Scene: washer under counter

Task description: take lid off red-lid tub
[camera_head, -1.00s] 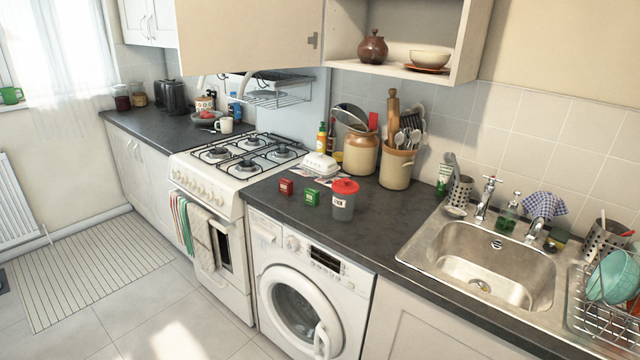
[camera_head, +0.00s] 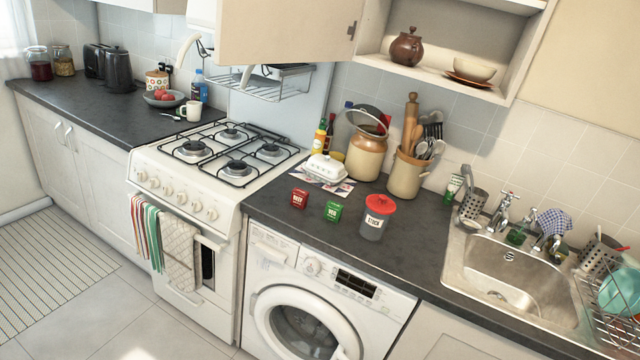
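The red-lid tub (camera_head: 373,225) stands upright on the dark counter above the washing machine. Its body is clear grey with a white label, and its red lid (camera_head: 381,204) sits on top. A red box (camera_head: 299,198) and a green box (camera_head: 333,212) stand just to its left. My gripper is not in view, so whether it is open or shut does not show.
The washing machine (camera_head: 315,302) is under the counter. The stove (camera_head: 225,160) is to the left and the sink (camera_head: 510,270) to the right. Crocks (camera_head: 406,176) and a butter dish (camera_head: 325,168) stand behind the tub. An open cupboard door (camera_head: 290,32) hangs above. The counter in front of the sink-side crock is clear.

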